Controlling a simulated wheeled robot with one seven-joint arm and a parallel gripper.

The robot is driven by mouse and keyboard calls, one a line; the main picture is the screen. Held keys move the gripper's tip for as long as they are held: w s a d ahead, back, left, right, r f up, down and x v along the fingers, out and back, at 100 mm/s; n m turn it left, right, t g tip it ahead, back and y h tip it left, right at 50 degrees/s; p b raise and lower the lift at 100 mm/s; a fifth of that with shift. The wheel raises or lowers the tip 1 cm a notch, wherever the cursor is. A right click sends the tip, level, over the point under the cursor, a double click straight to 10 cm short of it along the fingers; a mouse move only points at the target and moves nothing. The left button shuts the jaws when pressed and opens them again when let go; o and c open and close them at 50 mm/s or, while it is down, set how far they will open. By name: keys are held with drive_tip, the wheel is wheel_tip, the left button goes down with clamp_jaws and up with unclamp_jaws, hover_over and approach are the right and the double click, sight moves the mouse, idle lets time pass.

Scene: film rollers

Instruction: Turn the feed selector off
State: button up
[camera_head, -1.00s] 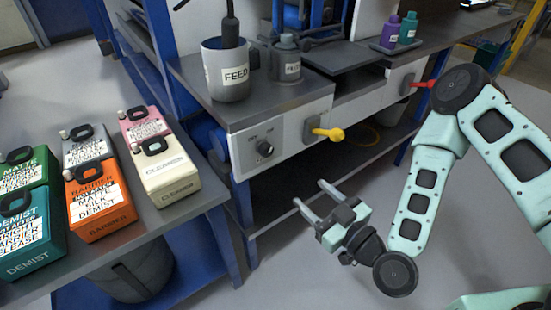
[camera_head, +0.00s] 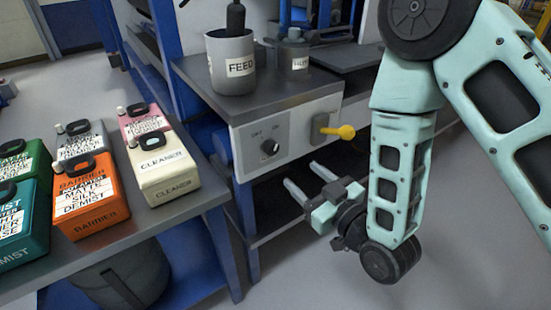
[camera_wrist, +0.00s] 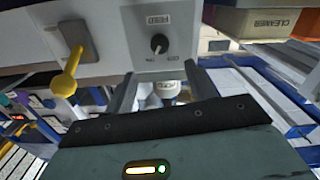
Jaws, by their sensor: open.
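The feed selector is a small black knob (camera_head: 269,147) with a pale pointer mark, on the light grey front panel (camera_head: 300,138) under the bench top. Small markings sit above it, too small to read surely. In the wrist view the knob (camera_wrist: 159,44) shows upside down under a FEED label (camera_wrist: 158,19), its pale mark towards the two small markings. My gripper (camera_head: 301,174) is open and empty, below and to the right of the knob, apart from it. In the wrist view its two fingers (camera_wrist: 160,80) stand either side of the knob's line, short of the panel.
A yellow lever (camera_head: 340,131) sticks out of the panel right of the knob, close above my gripper. A grey FEED pot (camera_head: 232,80) stands on the bench top. A side table at left holds several labelled cans, including a cream CLEANER can (camera_head: 165,172).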

sight(274, 150)
drive_tip(key=b+x, duration=0.1)
drive_tip(key=x, duration=1)
drive_tip(key=shift+w+a, duration=0.25)
drive_tip(key=shift+b, duration=0.3)
drive_tip(key=c, duration=1)
